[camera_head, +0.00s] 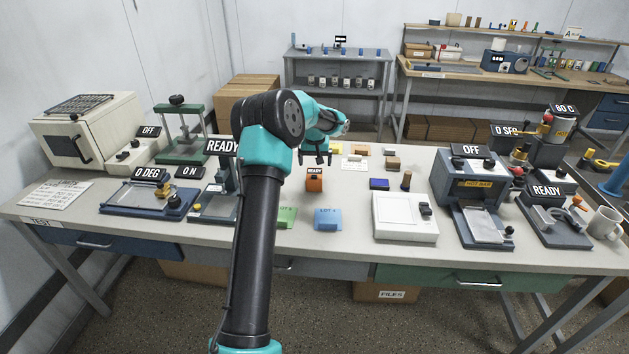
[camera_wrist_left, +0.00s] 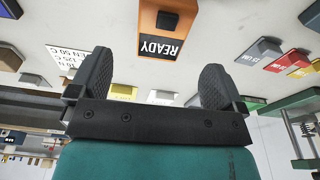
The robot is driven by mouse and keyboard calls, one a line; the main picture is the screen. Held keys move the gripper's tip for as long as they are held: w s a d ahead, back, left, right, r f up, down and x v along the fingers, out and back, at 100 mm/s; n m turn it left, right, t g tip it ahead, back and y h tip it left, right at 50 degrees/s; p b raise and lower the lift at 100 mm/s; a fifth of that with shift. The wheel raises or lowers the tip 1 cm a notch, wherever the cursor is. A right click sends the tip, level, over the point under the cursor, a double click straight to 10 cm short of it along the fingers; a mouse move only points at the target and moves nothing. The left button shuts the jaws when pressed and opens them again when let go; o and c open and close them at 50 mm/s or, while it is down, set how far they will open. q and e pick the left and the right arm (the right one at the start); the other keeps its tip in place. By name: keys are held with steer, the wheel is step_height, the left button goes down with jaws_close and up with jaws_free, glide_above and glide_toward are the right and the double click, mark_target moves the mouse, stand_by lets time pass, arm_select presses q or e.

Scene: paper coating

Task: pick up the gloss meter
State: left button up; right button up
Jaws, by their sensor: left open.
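The gloss meter appears to be the small orange box (camera_head: 314,184) with a black READY display, standing upright on the grey table near the middle. In the left wrist view the orange box (camera_wrist_left: 160,22) shows beyond the fingertips, roughly in line with the gap between them. My left gripper (camera_head: 315,160) is open and empty, with its fingers pointing down, just above and behind the box in the head view. In the left wrist view the two dark fingers (camera_wrist_left: 156,72) are spread wide with nothing between them. My right gripper is not in view.
A green block (camera_head: 286,218) and a blue block (camera_head: 328,219) lie in front of the box. Small coloured blocks and a label card (camera_head: 355,163) lie behind.

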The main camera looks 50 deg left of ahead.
mark_target(314, 174)
arm_select(q)
steer(key=shift+w+a+f, duration=0.1)
steer(key=shift+f, duration=0.8)
steer(key=shift+w+a+f, duration=0.1)
steer(key=shift+f, duration=0.8)
steer(key=shift+f, duration=0.1)
steer(key=f, duration=0.5)
steer(key=shift+w+a, duration=0.1)
steer(key=shift+a, duration=0.2)
steer(key=shift+r, duration=0.1)
steer(key=c, duration=1.2)
